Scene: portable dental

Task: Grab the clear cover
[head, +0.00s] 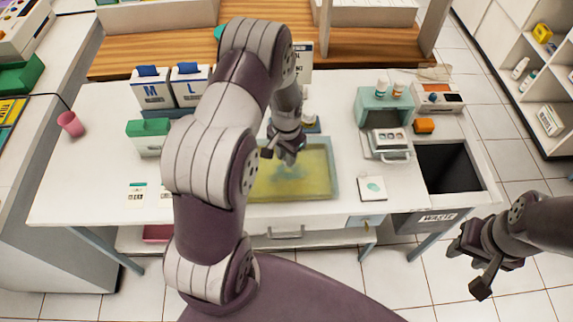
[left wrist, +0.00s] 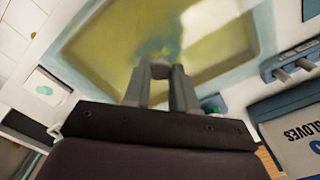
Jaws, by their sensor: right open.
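A shallow tray (head: 334,180) with a pale rim and a cloudy yellow-green inside lies at the middle of the white table. I cannot make out a separate clear cover on it. My left gripper (head: 286,160) points down over the tray; whether it touches anything is unclear. In the left wrist view the tray's yellow-green inside (left wrist: 215,50) lies beyond the two fingers (left wrist: 165,75), which sit close together. My right gripper (head: 472,272) is open and empty, off the table's front right side.
Glove boxes (head: 152,90) and a green-topped box (head: 148,138) stand left of the tray. A teal unit (head: 372,108), a white pad (head: 372,188) and a waste opening (head: 448,168) are on the right. The front left tabletop is mostly clear.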

